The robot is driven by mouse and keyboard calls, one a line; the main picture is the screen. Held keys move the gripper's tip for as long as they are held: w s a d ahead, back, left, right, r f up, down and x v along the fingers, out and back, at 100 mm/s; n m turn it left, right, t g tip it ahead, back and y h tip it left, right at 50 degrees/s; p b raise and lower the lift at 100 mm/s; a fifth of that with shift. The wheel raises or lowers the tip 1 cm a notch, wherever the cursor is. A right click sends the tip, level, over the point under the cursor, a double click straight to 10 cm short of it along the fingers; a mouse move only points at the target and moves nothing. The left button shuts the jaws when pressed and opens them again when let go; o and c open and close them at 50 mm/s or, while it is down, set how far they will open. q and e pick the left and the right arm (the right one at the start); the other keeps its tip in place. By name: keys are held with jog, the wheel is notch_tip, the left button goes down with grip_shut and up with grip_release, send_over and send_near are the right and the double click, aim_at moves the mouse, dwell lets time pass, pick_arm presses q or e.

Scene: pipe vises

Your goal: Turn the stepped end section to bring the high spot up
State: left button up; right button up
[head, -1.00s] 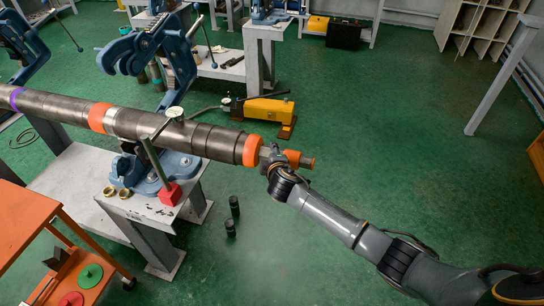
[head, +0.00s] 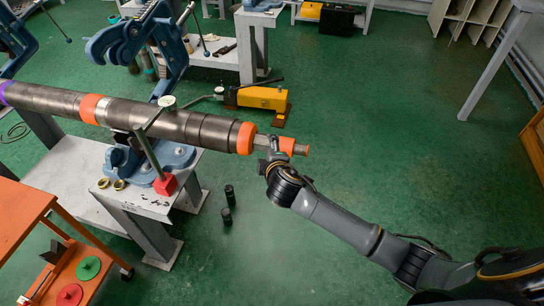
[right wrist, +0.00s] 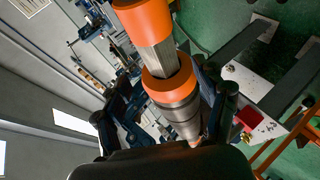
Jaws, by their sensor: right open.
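A long dark stepped pipe (head: 180,122) lies across the blue vise. Its right end has an orange collar (head: 246,138), a narrower grey flat-sided shaft (head: 264,142) and an orange sleeve (head: 287,146). In the right wrist view the shaft (right wrist: 155,58) runs between the orange sleeve (right wrist: 143,18) and the orange collar (right wrist: 170,82). My right gripper (head: 272,157) is open, at and just below the shaft. In the right wrist view its dark fingers (right wrist: 168,100) stand apart on either side of the pipe; contact cannot be told. My left gripper is out of view.
A dial gauge (head: 167,102) sits on the pipe, its stand on a red base (head: 165,184). The blue vise (head: 172,157) stands on a grey bench (head: 75,160). An orange cart (head: 25,210) is at left. Green floor is clear at right.

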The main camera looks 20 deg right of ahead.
jog(key=v, duration=0.4)
dwell(0.4)
jog(key=s+d+f+m+g, duration=0.2)
jog(key=s+f, duration=0.3)
jog(key=f, duration=0.6)
jog(key=s+d+f+m+g+y, duration=0.15)
jog(key=s+f, duration=0.45)
jog(key=f, duration=0.6)
jog(key=s+d+f+m+g+h, duration=0.1)
jog(key=s+d+f+m+g, duration=0.3)
jog(key=f, duration=0.7)
jog(key=s+f+m+g, duration=0.1)
jog(key=s+f, duration=0.4)
jog(key=s, duration=0.6)
jog(key=s+a+f+m+g+y, duration=0.1)
jog(key=s+f, duration=0.4)
jog(key=s, duration=0.7)
jog(key=s+a+f+m+g, duration=0.1)
jog(key=s+f, duration=0.4)
jog(key=s, duration=0.6)
jog(key=shift+m+g, duration=0.45)
jog(key=shift+s+y, duration=0.1)
jog(key=shift+y, duration=0.15)
